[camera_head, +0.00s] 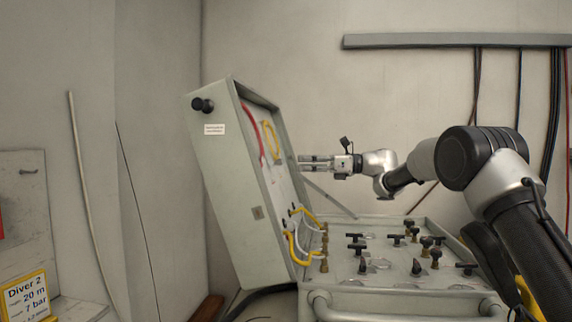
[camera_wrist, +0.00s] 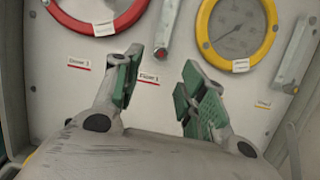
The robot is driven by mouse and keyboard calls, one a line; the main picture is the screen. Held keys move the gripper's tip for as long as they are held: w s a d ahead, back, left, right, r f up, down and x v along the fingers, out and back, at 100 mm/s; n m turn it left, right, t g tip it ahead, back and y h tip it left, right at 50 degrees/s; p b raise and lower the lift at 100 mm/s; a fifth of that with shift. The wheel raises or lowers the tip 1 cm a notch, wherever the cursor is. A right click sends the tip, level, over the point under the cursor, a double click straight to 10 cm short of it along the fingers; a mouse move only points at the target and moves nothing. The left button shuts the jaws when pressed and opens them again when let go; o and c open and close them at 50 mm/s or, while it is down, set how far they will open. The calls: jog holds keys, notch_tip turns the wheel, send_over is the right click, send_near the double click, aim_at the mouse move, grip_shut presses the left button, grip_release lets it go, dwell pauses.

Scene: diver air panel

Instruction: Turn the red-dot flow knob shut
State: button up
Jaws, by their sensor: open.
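My gripper (camera_head: 304,163) is raised above the open grey case and points left at the inner face of its upright lid (camera_head: 225,175). In the wrist view my gripper (camera_wrist: 162,72) is open, green pads apart, with nothing between them. Behind the fingers are a red-rimmed gauge (camera_wrist: 97,12), a yellow-rimmed gauge (camera_wrist: 238,28) and small labels. Several black knobs, such as one with a T-shaped top (camera_head: 356,237), stand on the case's lower panel (camera_head: 340,268), below my gripper.
Yellow and white hoses (camera_head: 297,243) run between lid and lower panel at the hinge side. A thin grey stay (camera_head: 330,198) slants below my gripper. A yellow-edged Diver 2 sign (camera_head: 25,297) is at lower left. A wall rail (camera_head: 450,40) with hanging cables is behind.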

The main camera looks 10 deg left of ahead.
aim_at(278, 162)
jog(key=a, duration=0.6)
jog(key=shift+a, duration=0.35)
grip_shut()
